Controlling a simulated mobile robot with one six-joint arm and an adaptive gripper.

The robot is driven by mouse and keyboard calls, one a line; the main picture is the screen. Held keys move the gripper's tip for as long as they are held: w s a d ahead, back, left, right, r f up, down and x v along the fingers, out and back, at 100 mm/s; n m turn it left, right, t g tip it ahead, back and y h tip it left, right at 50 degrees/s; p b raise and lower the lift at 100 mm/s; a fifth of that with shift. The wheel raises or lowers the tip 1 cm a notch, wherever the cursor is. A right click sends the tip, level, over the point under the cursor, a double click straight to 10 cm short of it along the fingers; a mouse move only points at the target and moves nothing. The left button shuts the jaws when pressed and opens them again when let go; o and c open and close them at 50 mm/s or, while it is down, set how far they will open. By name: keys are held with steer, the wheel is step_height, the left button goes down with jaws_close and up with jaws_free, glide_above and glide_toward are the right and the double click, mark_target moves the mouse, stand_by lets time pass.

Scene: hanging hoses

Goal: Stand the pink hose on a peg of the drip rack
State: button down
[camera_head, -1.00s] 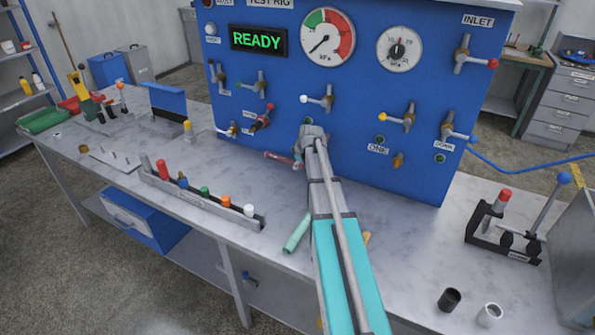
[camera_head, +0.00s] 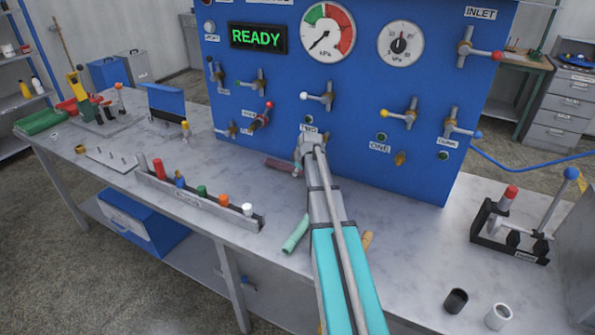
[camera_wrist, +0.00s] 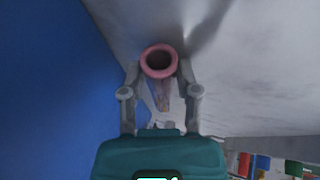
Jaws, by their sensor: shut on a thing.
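The pink hose (camera_head: 279,164) shows in the head view as a short, dull pink tube lying nearly level, left of my gripper (camera_head: 298,165) and close to the blue panel. In the wrist view, its round open end (camera_wrist: 159,61) sits between the two fingers of my gripper (camera_wrist: 159,75), which is shut on it. My arm partly hides the grip in the head view. A pale flat plate with several short upright pegs (camera_head: 112,158), which looks like the drip rack, lies on the bench at left. I see no hose on its pegs.
A long holder (camera_head: 198,205) with several coloured pieces stands between my gripper and the pegged plate. The blue panel (camera_head: 340,110) with valves rises close behind my gripper. A mint-green tube (camera_head: 295,233) lies left of my arm. Bare bench (camera_head: 165,140) lies around the plate.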

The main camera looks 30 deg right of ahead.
steer(key=shift+s+a+f+b, duration=0.1)
steer(key=shift+s+f+b, duration=0.3)
steer(key=shift+b, duration=0.25)
steer(key=c, duration=0.6)
jaws_free()
steer(key=shift+w+f, duration=0.1)
steer(key=shift+o, duration=1.2)
steer(key=shift+w+f, duration=0.2)
steer(key=shift+f, duration=0.05)
steer(key=shift+r, duration=0.1)
steer(key=shift+w+r, duration=0.1)
steer(key=shift+r, duration=0.1)
steer(key=shift+r+p, duration=0.65)
steer(key=shift+p, duration=0.25)
steer(key=p+v, duration=1)
steer(key=v, duration=0.1)
steer(key=shift+s+r, duration=0.25)
steer(key=shift+r, duration=0.05)
